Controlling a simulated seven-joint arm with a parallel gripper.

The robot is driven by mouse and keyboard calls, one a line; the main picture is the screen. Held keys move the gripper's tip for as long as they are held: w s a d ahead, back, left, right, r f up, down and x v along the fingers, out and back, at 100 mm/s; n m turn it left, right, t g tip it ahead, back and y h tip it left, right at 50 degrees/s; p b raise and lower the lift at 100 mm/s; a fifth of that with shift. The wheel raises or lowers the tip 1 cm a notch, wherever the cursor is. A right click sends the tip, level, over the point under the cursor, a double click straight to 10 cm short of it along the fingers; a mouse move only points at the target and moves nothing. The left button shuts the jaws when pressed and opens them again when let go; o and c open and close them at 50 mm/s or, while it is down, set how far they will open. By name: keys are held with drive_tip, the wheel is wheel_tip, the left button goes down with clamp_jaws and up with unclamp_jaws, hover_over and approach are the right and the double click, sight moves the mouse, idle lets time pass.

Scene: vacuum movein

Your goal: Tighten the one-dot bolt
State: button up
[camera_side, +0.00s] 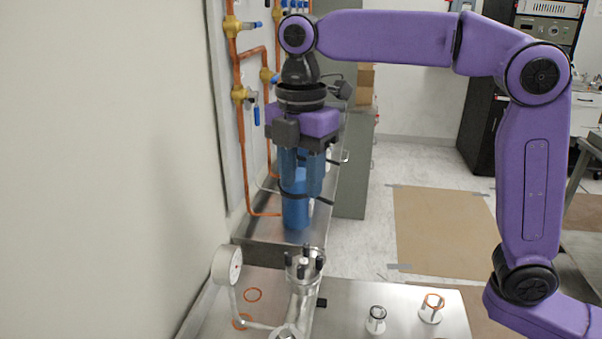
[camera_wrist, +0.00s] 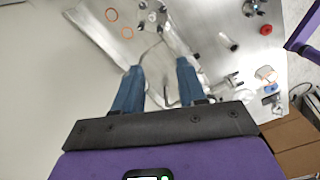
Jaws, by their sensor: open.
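My gripper (camera_side: 297,215) points down above the metal bench, with two blue fingers. In the wrist view, my gripper (camera_wrist: 158,68) has its fingers apart, with a clear gap between them. Thin metal or dark lines show in that gap, too small to identify. A round metal flange (camera_side: 303,270) with several dark upright bolts (camera_side: 320,262) stands on the bench below my fingertips, apart from them. In the wrist view, a flange-like part (camera_wrist: 155,15) shows beyond the fingertips. Dot marks on the bolts are too small to see, so I cannot tell which is the one-dot bolt.
A round white gauge (camera_side: 228,265) stands left of the flange, with orange rings (camera_side: 253,295) on the bench. Two small stands, one with a dark ring (camera_side: 376,318) and one with an orange ring (camera_side: 432,306), are to the right. A wall panel carries copper pipes (camera_side: 237,70).

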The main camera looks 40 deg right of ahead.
drive_tip(key=shift+f, duration=0.1)
drive_tip(key=s+a+f+n+t+h, duration=0.2)
drive_tip(key=s+a+f+n+h, duration=0.1)
drive_tip(key=s+a+f+h, duration=0.5)
drive_tip(key=n+t, duration=0.3)
drive_tip(key=t, duration=0.5)
approach(301, 269)
drive_tip(key=shift+h, duration=0.3)
drive_tip(key=x, duration=0.9)
drive_tip(key=shift+a+f, duration=0.15)
drive_tip(key=shift+f, duration=0.05)
drive_tip(key=shift+c, duration=0.3)
clamp_jaws()
